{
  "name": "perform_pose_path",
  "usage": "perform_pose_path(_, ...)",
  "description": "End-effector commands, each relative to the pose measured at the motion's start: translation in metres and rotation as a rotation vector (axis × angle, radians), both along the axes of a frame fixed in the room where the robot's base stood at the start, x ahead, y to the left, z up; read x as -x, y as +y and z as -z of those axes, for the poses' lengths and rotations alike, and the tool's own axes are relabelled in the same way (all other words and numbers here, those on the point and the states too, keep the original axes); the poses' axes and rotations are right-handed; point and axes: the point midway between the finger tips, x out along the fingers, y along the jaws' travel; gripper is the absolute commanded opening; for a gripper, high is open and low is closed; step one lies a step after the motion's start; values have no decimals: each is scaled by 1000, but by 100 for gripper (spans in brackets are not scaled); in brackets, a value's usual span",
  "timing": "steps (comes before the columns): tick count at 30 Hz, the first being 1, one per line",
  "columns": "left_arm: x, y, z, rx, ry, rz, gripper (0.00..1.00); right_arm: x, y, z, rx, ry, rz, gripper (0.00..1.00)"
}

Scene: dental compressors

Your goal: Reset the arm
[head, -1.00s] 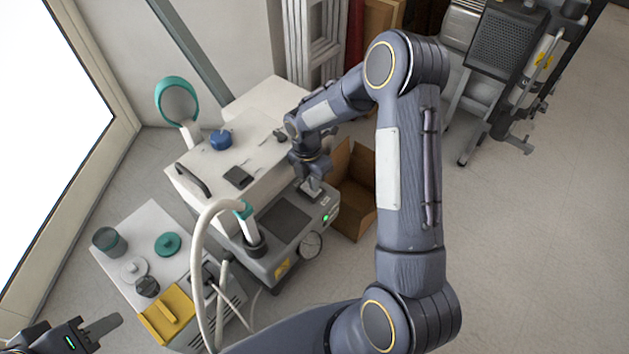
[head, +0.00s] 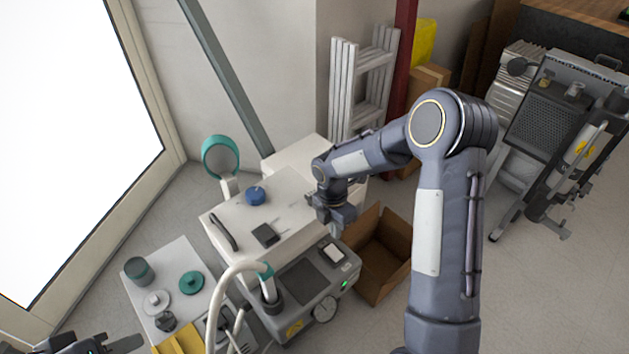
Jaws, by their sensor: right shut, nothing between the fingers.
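My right arm reaches in from the lower right and bends over at its elbow. My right gripper (head: 340,217) is shut and empty, above the back edge of the grey compressor unit (head: 330,290), near the white cabinet. The unit has a dark panel on top, a green light, a round gauge (head: 324,309) and a white hose (head: 228,285) with a teal end. My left gripper (head: 115,345) shows only in part at the bottom left edge; its jaw state is unclear.
A white cabinet (head: 285,212) carries a blue knob-like item (head: 255,195) and a dark pad. A low white table (head: 180,255) at left holds jars and lids. An open cardboard box (head: 385,265) stands right of the unit. A grey rack (head: 555,130) stands far right, with clear floor before it.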

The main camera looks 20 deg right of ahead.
Motion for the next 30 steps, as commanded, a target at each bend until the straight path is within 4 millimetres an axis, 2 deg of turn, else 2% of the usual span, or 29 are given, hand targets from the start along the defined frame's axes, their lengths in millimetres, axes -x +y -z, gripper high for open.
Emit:
perform_pose_path(5,0,0,0,0,0,0,36,1,-1,-3,0,-3,12,0)
perform_pose_path(8,0,0,0,0,0,0,36,5,-5,-21,-4,-28,91,0)
perform_pose_path(11,0,0,0,0,0,0,36,17,-10,-57,-18,-76,270,0)
perform_pose_path(15,0,0,0,0,0,0,36,52,-16,-116,-73,-152,630,0)
perform_pose_path(21,0,0,0,0,0,0,36,116,-13,-177,-207,-212,1153,0)
perform_pose_path(25,0,0,0,0,0,0,36,156,-6,-199,-317,-210,1459,0)
perform_pose_path(30,0,0,0,0,0,0,36,192,5,-210,-439,-176,1736,0)
